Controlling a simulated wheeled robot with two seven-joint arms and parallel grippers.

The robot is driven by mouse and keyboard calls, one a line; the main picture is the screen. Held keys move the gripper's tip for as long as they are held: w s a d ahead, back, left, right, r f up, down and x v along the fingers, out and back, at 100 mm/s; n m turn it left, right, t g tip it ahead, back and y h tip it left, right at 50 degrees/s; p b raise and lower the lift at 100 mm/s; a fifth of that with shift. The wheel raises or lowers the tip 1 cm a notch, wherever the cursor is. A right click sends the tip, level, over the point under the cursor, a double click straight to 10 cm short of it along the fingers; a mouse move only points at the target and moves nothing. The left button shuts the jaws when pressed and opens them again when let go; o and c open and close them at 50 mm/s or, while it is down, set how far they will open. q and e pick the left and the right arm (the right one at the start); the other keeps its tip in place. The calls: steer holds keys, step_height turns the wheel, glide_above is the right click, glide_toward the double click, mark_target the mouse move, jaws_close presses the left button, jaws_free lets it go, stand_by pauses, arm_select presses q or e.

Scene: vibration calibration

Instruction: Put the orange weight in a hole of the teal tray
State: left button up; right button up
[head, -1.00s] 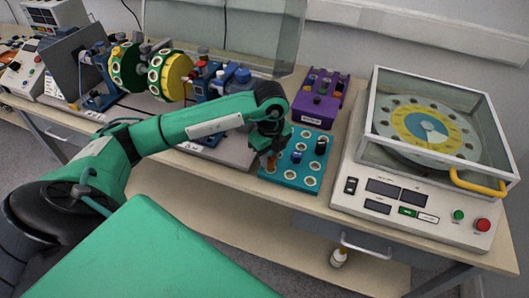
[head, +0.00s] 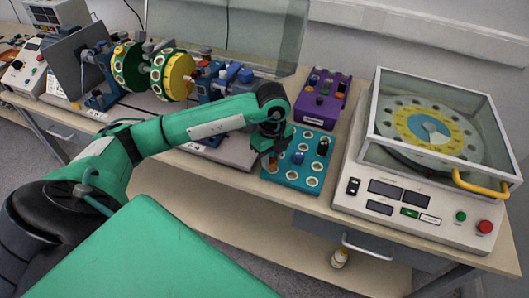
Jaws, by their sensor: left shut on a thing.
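The teal tray (head: 296,182) lies on the bench right of the middle, with several white-rimmed holes. A blue weight (head: 298,157) and a black weight (head: 323,147) stand in it. My left gripper (head: 272,162) points down over the tray's left side. It is shut on the orange weight (head: 273,160), of which only a small part shows at the fingertips. The weight is at a hole on the left edge of the tray; I cannot tell how deep it sits. My right gripper is not in view.
A purple box (head: 321,98) with coloured pieces stands behind the tray. A white machine (head: 400,200) with a clear lid and yellow handle is close on the right. A green and yellow rotor rig (head: 155,72) stands at the left. A glass screen (head: 250,30) is behind.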

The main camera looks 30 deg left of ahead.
arm_select(q)
steer(key=shift+w+d+f+p, duration=0.15)
steer(key=shift+f+p, duration=0.15)
steer(key=shift+f, duration=0.25)
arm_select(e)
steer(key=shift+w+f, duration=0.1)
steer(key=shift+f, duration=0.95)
arm_select(q)
steer(key=o, duration=1)
steer(key=shift+w+d, duration=0.35)
steer(key=shift+d, duration=0.25)
steer(key=r, duration=0.5)
steer(key=a+r, duration=0.1)
steer(key=r, duration=0.4)
steer(key=s+r, duration=0.1)
steer(key=r, duration=0.4)
steer(key=shift+a+r, duration=0.25)
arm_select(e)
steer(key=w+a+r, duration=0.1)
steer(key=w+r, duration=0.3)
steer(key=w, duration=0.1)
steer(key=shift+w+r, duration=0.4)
